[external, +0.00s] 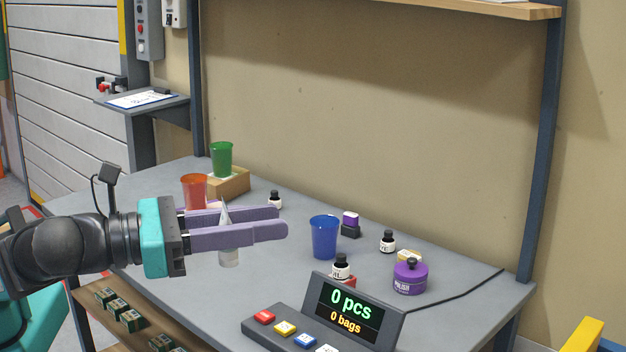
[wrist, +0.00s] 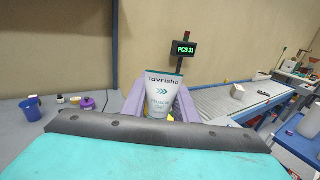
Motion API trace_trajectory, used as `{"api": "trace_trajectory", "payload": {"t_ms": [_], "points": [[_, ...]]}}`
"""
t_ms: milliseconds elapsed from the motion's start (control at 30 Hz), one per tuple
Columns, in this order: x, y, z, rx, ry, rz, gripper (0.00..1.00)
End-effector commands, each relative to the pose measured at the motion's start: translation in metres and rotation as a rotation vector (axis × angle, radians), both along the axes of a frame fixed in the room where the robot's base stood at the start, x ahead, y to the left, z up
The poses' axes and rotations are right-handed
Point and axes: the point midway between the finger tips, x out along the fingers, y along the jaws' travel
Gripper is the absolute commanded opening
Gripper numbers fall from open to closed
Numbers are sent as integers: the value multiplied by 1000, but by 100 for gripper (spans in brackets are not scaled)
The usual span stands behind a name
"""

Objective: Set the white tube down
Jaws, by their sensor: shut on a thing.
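The white tube (wrist: 160,95) is held between the two purple fingers of my gripper (wrist: 162,100), with its printed label facing the wrist camera. In the external view my gripper (external: 255,222) reaches out level from the left over the grey table (external: 190,300). The tube (external: 229,257) shows there between the fingers, upright, its tapered end above them and its lower end below. The fingers hide its middle. I cannot tell whether its lower end touches the table.
A display (external: 352,304) stands at the front edge.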

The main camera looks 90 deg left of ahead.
Motion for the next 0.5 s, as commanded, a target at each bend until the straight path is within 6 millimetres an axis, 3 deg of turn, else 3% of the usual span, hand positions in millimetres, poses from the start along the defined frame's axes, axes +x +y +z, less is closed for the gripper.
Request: {"api": "trace_trajectory", "payload": {"t_ms": [200,500], "points": [[24,65,-26,1,0,168,5],[42,149,-56,1,1,370,5]]}}
